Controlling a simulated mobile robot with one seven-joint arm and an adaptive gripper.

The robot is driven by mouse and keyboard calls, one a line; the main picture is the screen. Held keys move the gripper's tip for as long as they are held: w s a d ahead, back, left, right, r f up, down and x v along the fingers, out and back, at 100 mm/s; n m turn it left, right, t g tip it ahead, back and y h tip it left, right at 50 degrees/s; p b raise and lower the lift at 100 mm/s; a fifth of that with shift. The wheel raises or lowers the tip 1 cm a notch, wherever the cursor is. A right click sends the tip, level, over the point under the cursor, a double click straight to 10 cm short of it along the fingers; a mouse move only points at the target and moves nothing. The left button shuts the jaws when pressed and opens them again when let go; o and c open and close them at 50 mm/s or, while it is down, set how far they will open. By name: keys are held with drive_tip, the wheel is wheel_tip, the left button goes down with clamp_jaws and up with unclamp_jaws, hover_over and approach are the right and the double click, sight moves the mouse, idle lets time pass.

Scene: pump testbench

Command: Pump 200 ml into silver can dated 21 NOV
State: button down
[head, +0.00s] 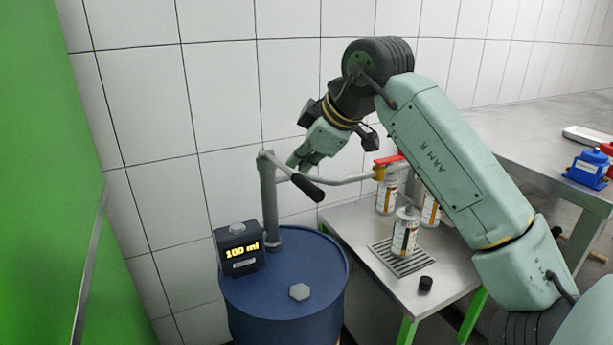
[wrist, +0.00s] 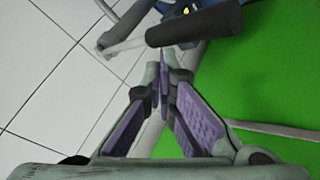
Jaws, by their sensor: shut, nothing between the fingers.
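A blue drum (head: 285,305) carries a hand pump (head: 269,195). Its lever ends in a black handle grip (head: 307,187), also in the wrist view (wrist: 193,24). The drum's display (head: 241,252) reads 100 ml. The pump's spout pipe (head: 345,180) runs right, over the side table. Label dates are too small to read. My gripper (head: 294,163) is shut and empty, just above and behind the handle; it also shows in the wrist view (wrist: 164,80).
The metal side table (head: 362,222) has a drain grate (head: 385,259) and a loose black cap (head: 426,284). A green panel (head: 50,150) stands left.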

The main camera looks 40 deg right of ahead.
idle(0.3)
drive_tip(key=shift+w+r+p, duration=0.15)
drive_tip(key=shift+r+p, duration=0.65)
drive_tip(key=shift+r, duration=0.45)
drive_tip(key=shift+w+r+p, duration=0.1)
drive_tip(key=shift+r+p, duration=0.7)
drive_tip(key=shift+r, duration=0.45)
